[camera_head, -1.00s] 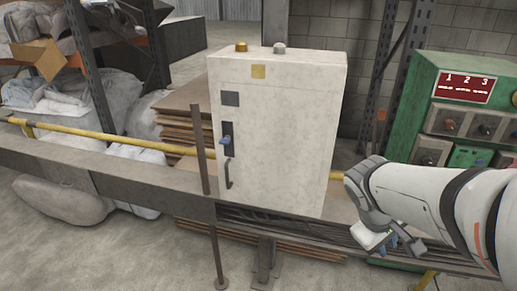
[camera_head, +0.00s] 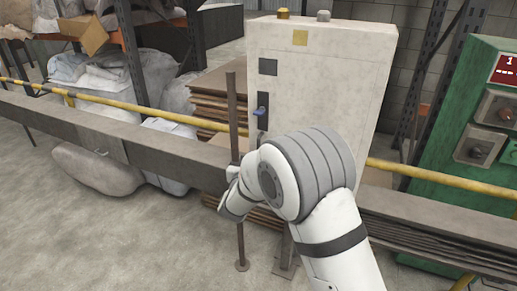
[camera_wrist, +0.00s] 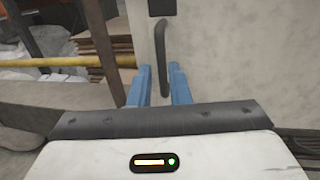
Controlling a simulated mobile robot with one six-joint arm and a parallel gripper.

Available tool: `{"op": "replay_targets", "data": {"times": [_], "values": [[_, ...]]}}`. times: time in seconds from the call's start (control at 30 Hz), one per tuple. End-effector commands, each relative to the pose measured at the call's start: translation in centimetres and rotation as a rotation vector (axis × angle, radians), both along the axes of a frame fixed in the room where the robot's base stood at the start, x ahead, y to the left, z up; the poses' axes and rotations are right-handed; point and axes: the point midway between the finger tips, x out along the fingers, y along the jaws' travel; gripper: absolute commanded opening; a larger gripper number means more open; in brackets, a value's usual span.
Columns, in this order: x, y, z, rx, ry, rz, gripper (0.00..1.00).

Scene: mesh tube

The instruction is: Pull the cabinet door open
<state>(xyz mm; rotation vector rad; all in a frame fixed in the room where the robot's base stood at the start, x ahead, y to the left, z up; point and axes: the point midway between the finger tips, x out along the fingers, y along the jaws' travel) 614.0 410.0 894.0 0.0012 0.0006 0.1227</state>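The white cabinet (camera_head: 325,85) stands behind the rail, its door shut. My gripper (camera_wrist: 158,78) has two blue fingers, apart, one on each side of the handle's lower part. I cannot tell whether they touch it.
A thin upright post (camera_head: 237,130) stands just left of the cabinet, close to my wrist. A long grey beam (camera_head: 150,143) and a yellow rail (camera_head: 150,112) run across. A green control box (camera_head: 465,150) stands at right. The floor at front left is clear.

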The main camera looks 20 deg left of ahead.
Motion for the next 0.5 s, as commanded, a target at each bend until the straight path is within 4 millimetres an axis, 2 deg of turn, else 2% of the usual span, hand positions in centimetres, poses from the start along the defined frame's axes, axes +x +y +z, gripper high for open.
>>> {"op": "replay_targets", "data": {"times": [0.3, 0.5], "values": [[4.9, 0.4, 0.1, 0.000, -0.002, -0.002, 0.17], [7.0, 0.7, 0.1, 0.001, -0.002, -0.002, 0.17]]}}
